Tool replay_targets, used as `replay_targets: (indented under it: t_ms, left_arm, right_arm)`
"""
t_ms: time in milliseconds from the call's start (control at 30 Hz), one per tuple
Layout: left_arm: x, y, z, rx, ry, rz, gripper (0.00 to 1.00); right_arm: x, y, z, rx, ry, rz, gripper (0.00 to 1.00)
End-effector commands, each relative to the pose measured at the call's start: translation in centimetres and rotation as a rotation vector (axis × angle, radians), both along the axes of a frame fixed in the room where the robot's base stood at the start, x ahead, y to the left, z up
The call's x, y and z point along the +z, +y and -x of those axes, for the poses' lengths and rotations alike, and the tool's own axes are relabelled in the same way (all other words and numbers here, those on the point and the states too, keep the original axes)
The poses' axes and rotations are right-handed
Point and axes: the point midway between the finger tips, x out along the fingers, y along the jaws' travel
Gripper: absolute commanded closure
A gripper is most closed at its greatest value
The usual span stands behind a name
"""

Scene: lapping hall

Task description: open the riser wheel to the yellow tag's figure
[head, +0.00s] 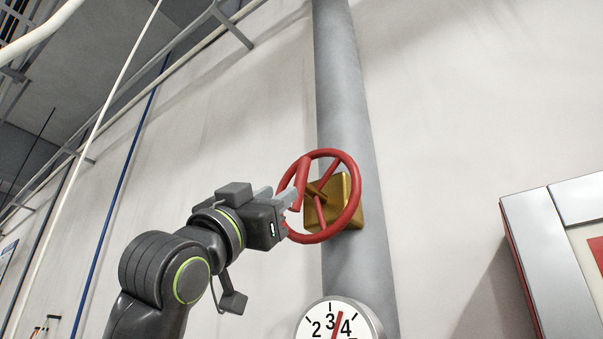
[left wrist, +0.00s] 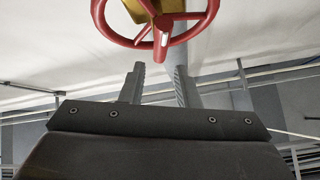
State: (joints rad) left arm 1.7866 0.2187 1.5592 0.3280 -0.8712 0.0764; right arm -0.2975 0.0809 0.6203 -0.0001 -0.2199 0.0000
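The red riser wheel (head: 357,196) sits on a brass valve body (head: 345,214) on a grey vertical pipe. A red handle (head: 302,178) sticks out from the wheel's left side. My left gripper (head: 289,199) is at that side, its fingers overlapping the rim in the head view. In the left wrist view its two fingers (left wrist: 160,70) are apart with nothing between them, and the wheel (left wrist: 112,33) and handle (left wrist: 164,32) lie just beyond the tips. A round white dial (head: 316,312) below has a red needle between 3 and 4. I see no yellow tag. My right gripper is out of view.
The grey pipe (head: 345,70) runs up the pale wall (head: 450,110). A grey cabinet with a red edge (head: 550,250) stands at the right. Thin pipes and rails (head: 125,180) run along the left. The wall between pipe and cabinet is clear.

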Motion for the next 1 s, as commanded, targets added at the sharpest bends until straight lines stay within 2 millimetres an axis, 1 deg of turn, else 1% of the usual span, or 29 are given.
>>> replay_targets:
  t_ms: [33,100,300,500,700,1000]
  left_arm:
    - [1.2,-0.5,-0.6,-0.002,0.003,0.000,0.71]
    - [2.0,-1.0,-1.2,0.000,0.002,0.000,0.71]
    - [4.1,-2.4,-3.0,-0.002,0.003,0.000,0.71]
    - [5.7,-3.6,-4.5,0.001,0.002,-0.001,0.71]
    - [6.5,-4.2,-5.3,0.000,0.000,0.000,0.71]
    - [6.5,-4.4,-5.5,0.001,0.000,-0.001,0.71]
  right_arm:
    - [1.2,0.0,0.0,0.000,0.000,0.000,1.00]
    - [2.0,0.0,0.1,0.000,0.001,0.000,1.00]
    - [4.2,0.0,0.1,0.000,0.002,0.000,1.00]
    - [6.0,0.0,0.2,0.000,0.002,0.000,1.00]
    - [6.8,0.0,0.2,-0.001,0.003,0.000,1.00]
    - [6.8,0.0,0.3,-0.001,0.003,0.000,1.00]
